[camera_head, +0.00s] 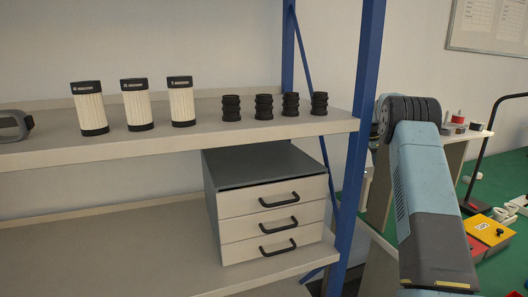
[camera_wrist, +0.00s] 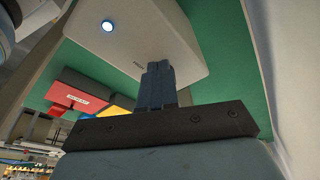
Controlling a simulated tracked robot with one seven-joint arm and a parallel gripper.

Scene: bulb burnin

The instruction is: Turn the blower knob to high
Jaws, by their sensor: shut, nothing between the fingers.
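My gripper (camera_wrist: 158,68) shows in the wrist view with its dark fingers together and nothing between them. Its fingertips overlap a pale grey housing (camera_wrist: 150,30) with a lit round bluish-white spot (camera_wrist: 107,25) and small dark lettering near the fingers. I cannot tell whether the fingertips touch the housing. I cannot make out the blower knob; it may be hidden behind the fingers or out of view. In the head view my arm reaches down at the right, and the gripper is out of frame.
Green surface (camera_wrist: 260,15) surrounds the housing, with a red box (camera_wrist: 75,95) beside it. The head view shows a shelf (camera_head: 60,148) with filter cartridges (camera_head: 137,104) and black ribbed pieces (camera_head: 264,106), a drawer cabinet (camera_head: 270,215) below, a blue post (camera_head: 365,90) near my arm, and a yellow-red box (camera_head: 487,232).

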